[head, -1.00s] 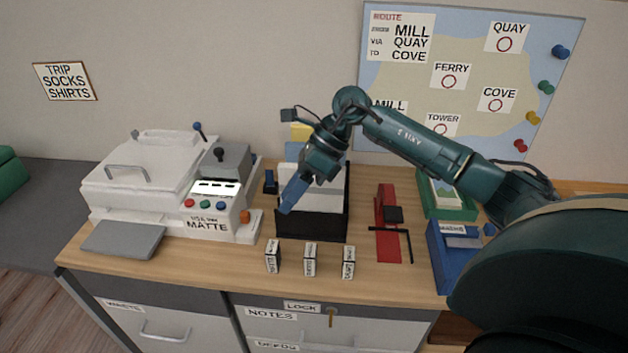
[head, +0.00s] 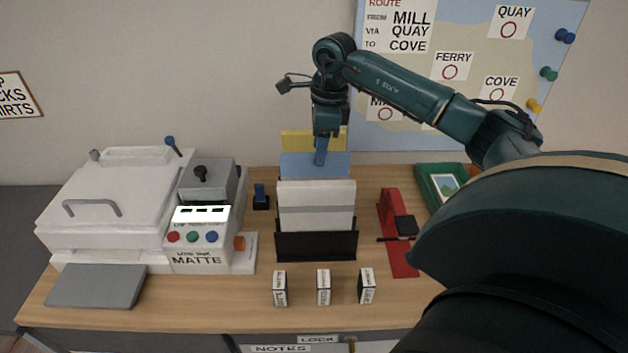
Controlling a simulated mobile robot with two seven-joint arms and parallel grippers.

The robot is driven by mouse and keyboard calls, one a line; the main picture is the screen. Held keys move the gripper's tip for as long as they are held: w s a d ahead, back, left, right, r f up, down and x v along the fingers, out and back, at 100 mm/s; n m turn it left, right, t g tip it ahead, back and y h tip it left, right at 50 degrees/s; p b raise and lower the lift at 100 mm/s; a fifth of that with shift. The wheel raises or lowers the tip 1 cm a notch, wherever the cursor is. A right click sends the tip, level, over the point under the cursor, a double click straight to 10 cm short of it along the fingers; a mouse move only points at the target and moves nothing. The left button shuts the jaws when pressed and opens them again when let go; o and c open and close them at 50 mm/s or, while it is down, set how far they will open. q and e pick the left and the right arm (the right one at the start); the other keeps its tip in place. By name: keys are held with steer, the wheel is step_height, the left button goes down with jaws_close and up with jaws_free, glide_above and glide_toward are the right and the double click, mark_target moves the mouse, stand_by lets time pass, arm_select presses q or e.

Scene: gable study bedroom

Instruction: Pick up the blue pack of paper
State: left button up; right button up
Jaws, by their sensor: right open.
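The blue pack of paper (head: 297,165) stands upright in a black holder (head: 316,245) on the desk. It is behind white packs (head: 316,195) and in front of a yellow pack (head: 297,141). My right gripper (head: 321,158) points down at the blue pack's top edge, a little right of its middle. It is open; one blue finger shows against the pack, and I cannot tell whether it touches. My left gripper is not in view.
A white machine marked MATTE (head: 110,205) stands at left. A red tool (head: 398,235) and a green tray (head: 437,188) lie at right. Several small labelled blocks, one of them here (head: 323,287), stand in front of the holder. My right arm covers the right side.

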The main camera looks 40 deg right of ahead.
mark_target(314, 170)
steer(key=shift+w+a+f+p, duration=0.15)
steer(key=shift+f, duration=1)
steer(key=shift+w+a+f+p, duration=0.1)
steer(key=shift+a+f+p, duration=0.1)
steer(key=shift+f, duration=0.9)
steer(key=shift+w+a+f+p, duration=0.15)
steer(key=shift+f, duration=1)
steer(key=shift+c, duration=0.5)
jaws_close()
steer(key=shift+r, duration=0.1)
